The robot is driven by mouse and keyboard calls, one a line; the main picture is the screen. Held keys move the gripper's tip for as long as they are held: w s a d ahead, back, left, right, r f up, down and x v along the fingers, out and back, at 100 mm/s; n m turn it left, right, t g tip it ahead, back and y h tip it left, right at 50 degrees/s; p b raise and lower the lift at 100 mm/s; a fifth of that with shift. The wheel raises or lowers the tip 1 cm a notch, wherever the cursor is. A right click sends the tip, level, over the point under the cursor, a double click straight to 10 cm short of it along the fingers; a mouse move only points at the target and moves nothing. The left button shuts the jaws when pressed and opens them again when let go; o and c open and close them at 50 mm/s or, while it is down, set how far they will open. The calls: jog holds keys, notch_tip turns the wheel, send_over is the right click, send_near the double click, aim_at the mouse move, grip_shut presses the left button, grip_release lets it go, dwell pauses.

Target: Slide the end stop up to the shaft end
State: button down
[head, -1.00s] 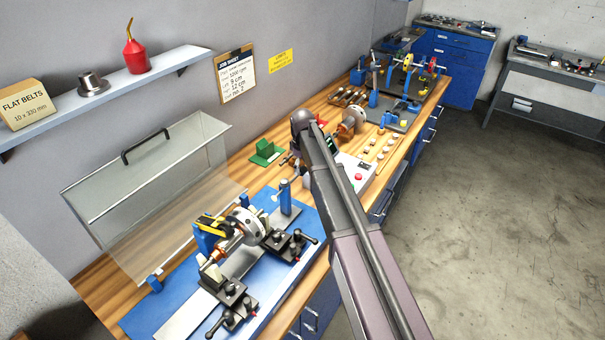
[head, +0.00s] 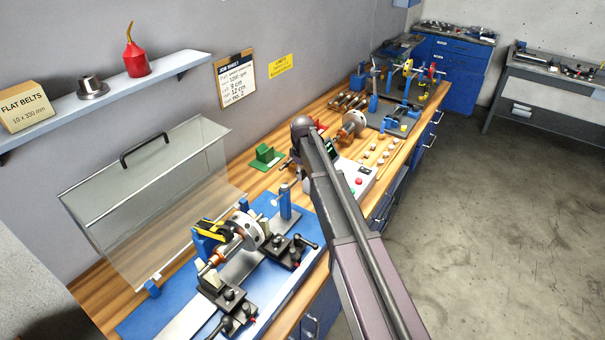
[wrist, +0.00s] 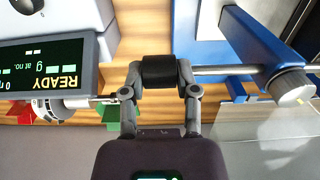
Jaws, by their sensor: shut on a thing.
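The end stop is a rod through a blue post (head: 285,204), with a black sleeve (wrist: 159,72) at one end and a pale round pad (wrist: 290,87) at the other. My gripper (wrist: 159,78) is shut on the black sleeve, one finger on each side. In the head view my gripper (head: 296,182) is beyond the post, partly hidden by my arm. The rotor (head: 248,228) with its pale disc and copper-coloured shaft rests on the blue balancing machine (head: 160,316). In the head view the gap between pad and shaft end is too small to judge.
A control box with a "READY" display (wrist: 62,75) is close to my gripper in the wrist view. A clear hinged guard (head: 150,205) stands open behind the machine. A green block (head: 265,158) lies on the bench. Black clamps (head: 290,248) are at the machine's front.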

jog(key=s+a, duration=0.2)
jog(key=s, duration=0.1)
jog(key=s+a, duration=0.1)
jog(key=shift+s, duration=0.4)
jog(key=shift+c, duration=1.8)
grip_release()
jog(key=shift+w+f, duration=0.1)
jog(key=shift+w, duration=0.1)
